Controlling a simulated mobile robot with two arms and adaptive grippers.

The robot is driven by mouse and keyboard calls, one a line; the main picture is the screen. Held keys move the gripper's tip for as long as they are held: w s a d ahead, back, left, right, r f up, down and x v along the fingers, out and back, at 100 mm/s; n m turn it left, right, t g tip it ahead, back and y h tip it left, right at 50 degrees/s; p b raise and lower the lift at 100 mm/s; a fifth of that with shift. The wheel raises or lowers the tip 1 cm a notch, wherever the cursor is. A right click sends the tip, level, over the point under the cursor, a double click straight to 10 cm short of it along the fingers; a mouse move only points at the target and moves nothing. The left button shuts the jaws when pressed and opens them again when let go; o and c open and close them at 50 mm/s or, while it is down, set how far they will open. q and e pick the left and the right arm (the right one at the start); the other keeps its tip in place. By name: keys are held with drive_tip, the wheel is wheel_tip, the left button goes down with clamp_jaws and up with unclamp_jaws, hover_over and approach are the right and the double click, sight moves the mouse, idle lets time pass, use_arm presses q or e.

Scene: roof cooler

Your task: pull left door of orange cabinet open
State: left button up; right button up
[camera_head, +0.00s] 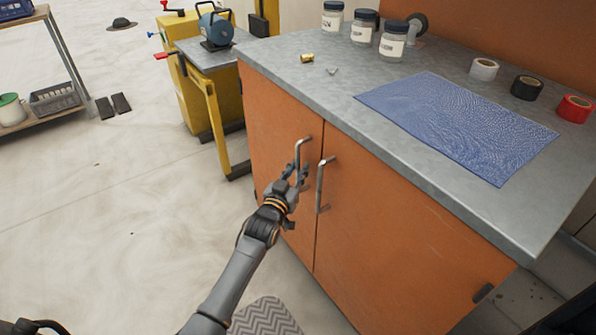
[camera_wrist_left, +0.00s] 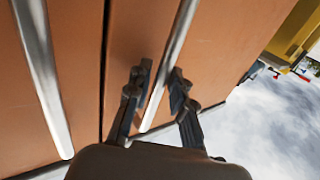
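The orange cabinet (camera_head: 410,240) has two doors, and both look shut. The left door (camera_head: 278,125) has a vertical metal handle (camera_head: 299,153), and the right door (camera_head: 370,210) has its own handle (camera_head: 320,185) beside it. My left gripper (camera_head: 296,172) is at the left door's handle. In the left wrist view, the fingers of my left gripper (camera_wrist_left: 161,80) are on either side of the left handle (camera_wrist_left: 170,58), with a narrow gap at one finger, so it looks open around the bar. The right handle (camera_wrist_left: 42,75) stands clear of the fingers. My right gripper is not in view.
The grey countertop (camera_head: 340,90) bears a blue mat (camera_head: 455,120), tape rolls, jars and small metal parts. A yellow machine stand (camera_head: 205,105) is close to the cabinet's left side. The floor (camera_head: 110,210) left of the cabinet is mostly clear. A patterned mat (camera_head: 265,318) lies in front.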

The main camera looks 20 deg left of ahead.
use_arm(q)
drive_tip(key=shift+w, duration=0.2)
clamp_jaws()
